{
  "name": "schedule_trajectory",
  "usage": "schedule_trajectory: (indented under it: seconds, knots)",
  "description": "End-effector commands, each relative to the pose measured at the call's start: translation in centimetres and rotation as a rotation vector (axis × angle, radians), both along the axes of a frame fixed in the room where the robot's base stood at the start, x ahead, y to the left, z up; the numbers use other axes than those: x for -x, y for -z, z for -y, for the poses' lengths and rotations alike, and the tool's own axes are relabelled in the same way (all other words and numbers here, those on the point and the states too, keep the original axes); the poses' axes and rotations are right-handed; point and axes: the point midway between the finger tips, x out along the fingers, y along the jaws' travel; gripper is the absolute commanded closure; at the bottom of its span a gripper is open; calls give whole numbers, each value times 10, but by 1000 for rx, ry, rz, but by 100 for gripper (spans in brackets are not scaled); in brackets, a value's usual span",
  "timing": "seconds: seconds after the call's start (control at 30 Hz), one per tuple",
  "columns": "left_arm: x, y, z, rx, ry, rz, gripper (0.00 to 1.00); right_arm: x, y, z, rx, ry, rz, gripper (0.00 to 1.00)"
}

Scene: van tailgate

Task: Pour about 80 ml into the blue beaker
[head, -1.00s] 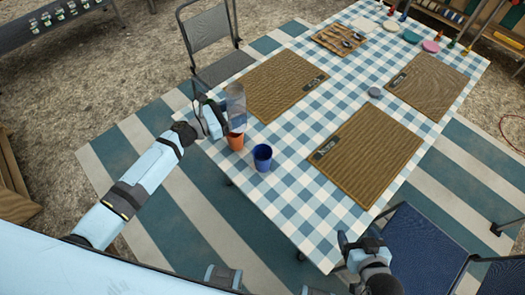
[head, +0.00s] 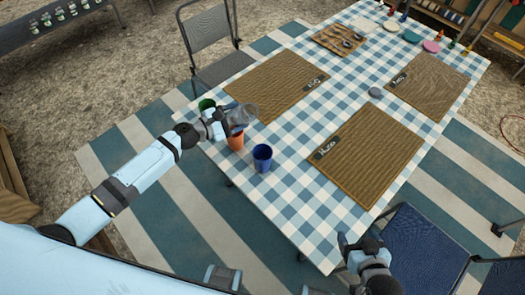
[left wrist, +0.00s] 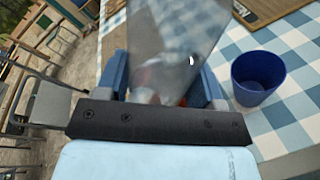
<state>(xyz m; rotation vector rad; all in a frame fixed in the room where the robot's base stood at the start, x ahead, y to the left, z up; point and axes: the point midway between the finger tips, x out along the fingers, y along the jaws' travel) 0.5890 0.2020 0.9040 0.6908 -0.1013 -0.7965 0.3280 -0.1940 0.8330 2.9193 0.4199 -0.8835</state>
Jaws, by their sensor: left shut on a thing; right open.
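The blue beaker (head: 262,157) stands upright on the checked table near its front left edge. It also shows at the right in the left wrist view (left wrist: 258,80). My left gripper (head: 222,124) is shut on a clear grey see-through vessel (head: 244,114), which is tilted, above and behind the orange beaker (head: 236,142). The vessel fills the upper middle of the left wrist view (left wrist: 178,35). I cannot make out its liquid level or any stream. A green beaker (head: 206,104) stands behind the left gripper. My right gripper (head: 357,243) is open and empty by the table's front edge.
Brown placemats (head: 368,150) lie on the checked table (head: 300,135), with a small grey disc (head: 375,92) between them. A cutlery mat (head: 340,40) and several plates lie at the far end. A grey chair (head: 215,50) and a blue chair (head: 425,245) flank the table.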

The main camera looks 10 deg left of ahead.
Motion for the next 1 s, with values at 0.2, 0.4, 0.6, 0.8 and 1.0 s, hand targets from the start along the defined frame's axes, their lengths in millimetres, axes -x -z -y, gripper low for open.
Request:
schedule_trajectory:
  seconds: [0.2, 0.4, 0.6, 0.8, 1.0]
  knots:
    - [-3, 2, -5, -121, 0, 78, 73, -1, -4, 0, -2, 0, 6, 22]
    - [-7, 2, -10, -231, -1, 149, 73, -1, -7, -1, -2, -1, 6, 22]
    - [-9, 18, -13, -339, 0, 218, 73, -1, 4, -1, -2, -1, 6, 22]
    - [-10, 15, -15, -440, 0, 282, 73, 1, -2, 0, 0, -1, -2, 22]
    - [-9, 20, -14, -498, 0, 319, 73, 0, -4, -1, -1, -1, 1, 22]
